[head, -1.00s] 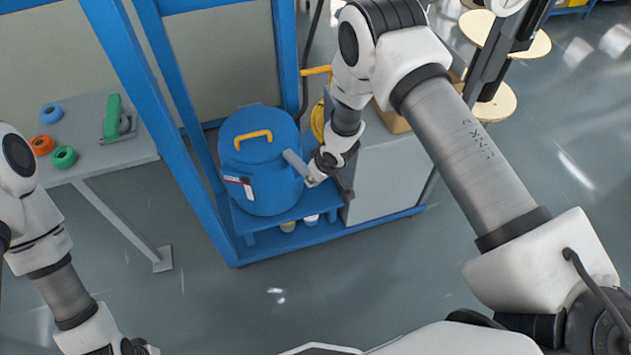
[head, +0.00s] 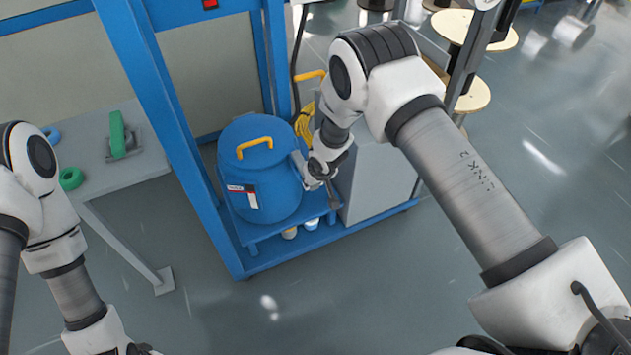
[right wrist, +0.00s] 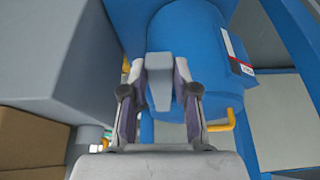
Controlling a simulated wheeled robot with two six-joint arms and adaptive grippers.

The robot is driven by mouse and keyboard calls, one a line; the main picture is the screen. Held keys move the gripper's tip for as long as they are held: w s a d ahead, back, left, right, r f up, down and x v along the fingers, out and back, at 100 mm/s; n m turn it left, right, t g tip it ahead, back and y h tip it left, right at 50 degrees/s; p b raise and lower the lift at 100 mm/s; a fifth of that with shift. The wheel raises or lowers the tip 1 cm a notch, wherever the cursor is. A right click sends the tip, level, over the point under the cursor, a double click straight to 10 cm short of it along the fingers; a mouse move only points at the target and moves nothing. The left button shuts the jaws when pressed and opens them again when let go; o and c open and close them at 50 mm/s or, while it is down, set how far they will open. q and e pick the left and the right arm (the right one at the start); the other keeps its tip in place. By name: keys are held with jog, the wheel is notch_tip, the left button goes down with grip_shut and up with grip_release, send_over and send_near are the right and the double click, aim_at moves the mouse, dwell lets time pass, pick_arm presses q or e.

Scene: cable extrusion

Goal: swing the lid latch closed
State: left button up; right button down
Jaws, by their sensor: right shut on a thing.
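The blue drum (head: 270,190) stands upright on a blue stand, its lid (head: 238,133) on top with a yellow handle (head: 255,143). The grey lid latch (head: 296,162) is at the drum's right side. My right gripper (head: 306,176) is at that side. In the right wrist view, the grey latch bar (right wrist: 159,80) lies between the fingers of my right gripper (right wrist: 160,72), which is shut on it. The drum (right wrist: 195,50) is just behind the bar there. The latch's pivot is hidden. My left arm comes in at the left, but its gripper is out of view.
Blue frame posts (head: 170,120) rise left of the drum. A grey cabinet (head: 375,180) stands close on its right, behind my right arm. A grey table (head: 125,172) with a green tool (head: 117,135) and tape rolls (head: 71,178) is at the left. The floor in front is clear.

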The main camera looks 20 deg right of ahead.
jog(key=shift+s+f, duration=0.1)
jog(key=c, duration=0.9)
grip_release()
jog(key=shift+a, duration=0.1)
jog(key=shift+r, duration=0.35)
jog(key=v, duration=1.1)
jog(key=shift+s+r, duration=0.15)
